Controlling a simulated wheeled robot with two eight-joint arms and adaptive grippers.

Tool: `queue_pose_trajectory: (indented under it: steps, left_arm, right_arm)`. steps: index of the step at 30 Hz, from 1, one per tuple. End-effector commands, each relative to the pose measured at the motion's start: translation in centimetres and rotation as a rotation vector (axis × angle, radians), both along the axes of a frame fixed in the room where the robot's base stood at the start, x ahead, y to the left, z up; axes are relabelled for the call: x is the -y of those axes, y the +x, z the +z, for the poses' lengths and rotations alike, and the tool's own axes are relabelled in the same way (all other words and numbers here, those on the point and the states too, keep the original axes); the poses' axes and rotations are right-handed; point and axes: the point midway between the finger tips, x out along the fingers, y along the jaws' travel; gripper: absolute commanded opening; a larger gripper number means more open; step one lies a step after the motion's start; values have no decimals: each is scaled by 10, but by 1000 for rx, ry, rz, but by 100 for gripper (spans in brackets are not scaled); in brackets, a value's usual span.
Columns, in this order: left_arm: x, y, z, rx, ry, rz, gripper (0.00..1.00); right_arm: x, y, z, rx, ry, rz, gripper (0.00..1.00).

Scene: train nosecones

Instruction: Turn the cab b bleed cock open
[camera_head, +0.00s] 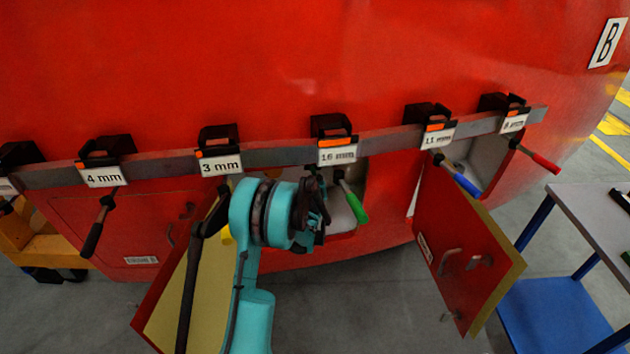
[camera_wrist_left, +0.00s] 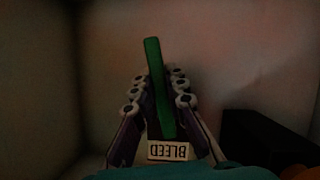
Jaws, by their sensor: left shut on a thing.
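The bleed cock's green handle (camera_wrist_left: 155,75) stands nearly upright in the left wrist view, leaning slightly left at its top. A white label reading BLEED (camera_wrist_left: 170,151) shows upside down below it. My left gripper (camera_wrist_left: 159,84) has its fingers on both sides of the handle and is shut on it. In the head view my left gripper (camera_head: 312,203) reaches into an open compartment (camera_head: 345,218) in the red nosecone, and I cannot make out the cock there. A white sign with B (camera_head: 608,42) is on the nosecone at the upper right. My right gripper is not in view.
A grey rail (camera_head: 378,143) with size-labelled holders runs above the compartments. A green-handled tool (camera_head: 353,203) hangs close beside my left gripper. Open doors stand left (camera_head: 165,310) and right (camera_head: 465,250) of it. A table (camera_head: 595,205) is at the right.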

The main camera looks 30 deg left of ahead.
Motion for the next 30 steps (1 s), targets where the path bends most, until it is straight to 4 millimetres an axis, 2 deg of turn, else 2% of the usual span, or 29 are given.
queue_pose_trajectory:
  steps: [11,30]
  left_arm:
    - [11,7,6,185,-302,1,0]
    - [27,16,28,501,-817,1,0]
  right_arm:
    - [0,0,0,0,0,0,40]
    - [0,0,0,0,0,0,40]
